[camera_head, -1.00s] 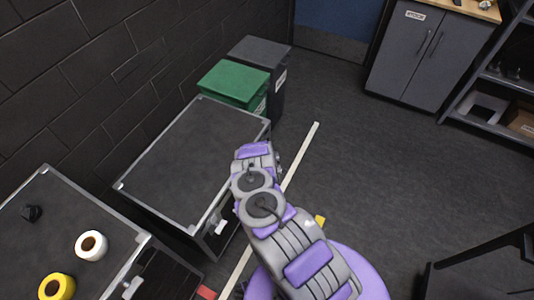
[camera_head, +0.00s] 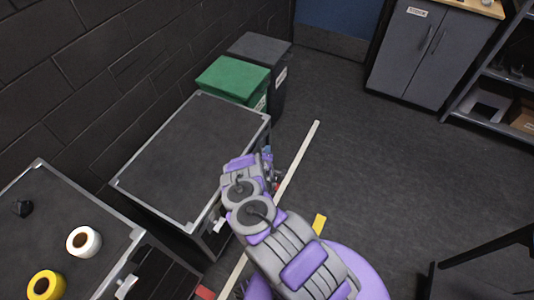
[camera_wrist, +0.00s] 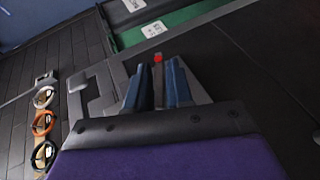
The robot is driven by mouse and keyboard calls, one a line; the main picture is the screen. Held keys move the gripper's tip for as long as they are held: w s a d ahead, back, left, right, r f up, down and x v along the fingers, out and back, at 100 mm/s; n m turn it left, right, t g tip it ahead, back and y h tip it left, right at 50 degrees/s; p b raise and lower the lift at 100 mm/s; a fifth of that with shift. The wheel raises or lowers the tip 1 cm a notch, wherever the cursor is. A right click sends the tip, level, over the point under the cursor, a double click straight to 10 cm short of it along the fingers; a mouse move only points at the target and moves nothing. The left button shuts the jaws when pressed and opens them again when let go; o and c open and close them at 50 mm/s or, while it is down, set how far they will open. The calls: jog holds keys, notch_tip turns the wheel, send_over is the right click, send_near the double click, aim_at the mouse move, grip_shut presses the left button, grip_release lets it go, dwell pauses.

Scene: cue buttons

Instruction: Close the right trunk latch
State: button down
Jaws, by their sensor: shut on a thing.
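The trunk (camera_head: 180,150) is a black case with silver edges, lid down, left of centre in the head view. A silver latch (camera_head: 218,225) shows on its front at the near end. The right latch is hidden behind my arm in the head view. In the wrist view, my gripper's blue fingers (camera_wrist: 156,72) are closed around a narrow grey piece with a red tip (camera_wrist: 158,59) at the trunk's front edge. It appears to be the right latch, mostly hidden between the fingers. A grey handle (camera_wrist: 80,101) shows beside the fingers on the trunk front.
A second case (camera_head: 62,215) with tape rolls (camera_head: 84,242) on it stands at near left. A green bin (camera_head: 232,78) and a grey bin (camera_head: 262,52) stand beyond the trunk.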

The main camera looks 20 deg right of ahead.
jog(key=shift+s+a+f, duration=0.1)
jog(key=shift+f, duration=0.1)
jog(key=c, duration=1.3)
grip_release()
jog(key=shift+o, duration=0.3)
jog(key=shift+r, duration=0.1)
jog(key=p+v, duration=0.4)
jog(key=v, duration=1.3)
jog(key=shift+a, duration=0.15)
